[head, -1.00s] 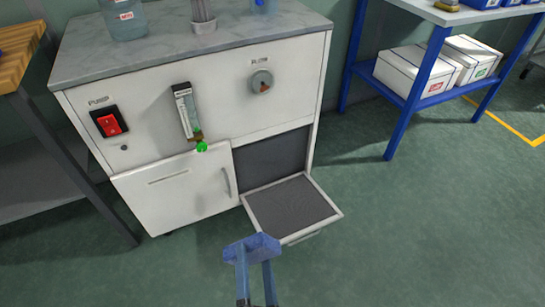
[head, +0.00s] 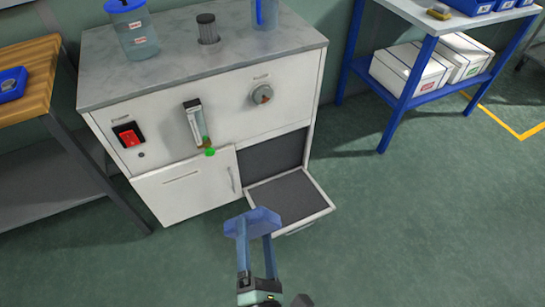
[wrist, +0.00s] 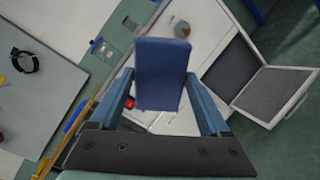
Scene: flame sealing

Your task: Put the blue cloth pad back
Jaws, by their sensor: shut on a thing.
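The blue cloth pad (head: 253,221) is held at the tips of my gripper (head: 255,236), which is shut on it.
The white cabinet (head: 185,190) has its lower right flap (head: 290,198) folded open. A jar, a burner and a beaker stand on its top. A wooden bench (head: 35,65) with a blue tray (head: 12,85) is at left. A blue-framed table (head: 400,85) is at right. The floor in front is clear.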

